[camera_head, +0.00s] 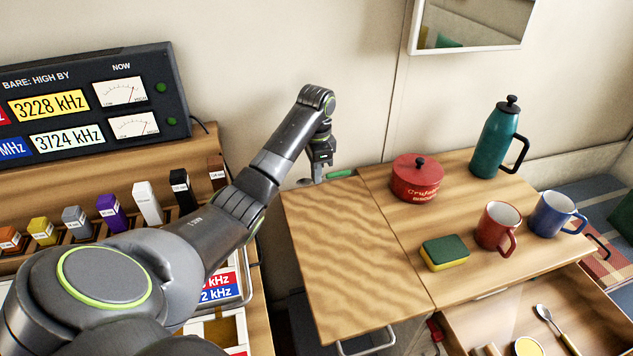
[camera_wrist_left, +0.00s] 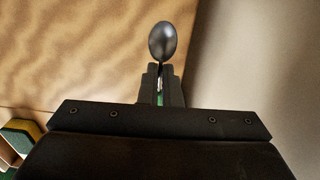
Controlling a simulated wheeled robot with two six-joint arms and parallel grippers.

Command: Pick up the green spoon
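The green spoon has a green handle (camera_head: 342,174) and a dark metal bowl. It is at the back edge of the wooden table leaf, close to the wall. My left gripper (camera_head: 320,175) points down over the spoon's middle, with the handle showing to its right. In the left wrist view the bowl (camera_wrist_left: 162,42) sticks out beyond the fingertips (camera_wrist_left: 161,88). The fingers are close together with the spoon's neck and a bit of green between them. Whether the spoon touches the table cannot be told. My right gripper is not in view.
On the table stand a red pot (camera_head: 417,178), a teal flask (camera_head: 495,140), a red mug (camera_head: 497,226), a blue mug (camera_head: 557,214) and a sponge (camera_head: 445,253). An open drawer (camera_head: 490,325) holds another spoon (camera_head: 556,328). The table leaf's front (camera_head: 350,275) is clear.

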